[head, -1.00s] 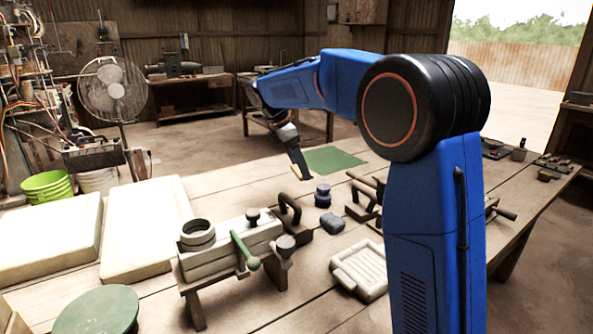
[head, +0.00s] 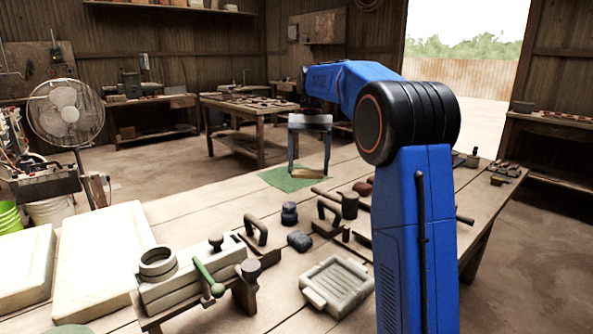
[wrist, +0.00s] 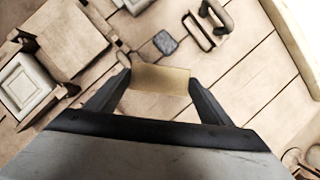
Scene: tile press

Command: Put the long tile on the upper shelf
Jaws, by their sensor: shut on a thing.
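My gripper (head: 309,172) is shut on a flat tan tile, the long tile (head: 308,174), and points down over the far part of the workbench, in front of the green mat (head: 285,179). In the wrist view the tile (wrist: 160,79) spans the space between the two dark fingers, with the bench top below it. The tile appears held above the bench. I cannot tell for sure which shelf is the upper shelf; a wall shelf (head: 172,8) runs high along the back wall.
Pale slabs (head: 100,265) lie at left. A wooden table (head: 250,107) and a right-hand bench (head: 560,122) stand behind.

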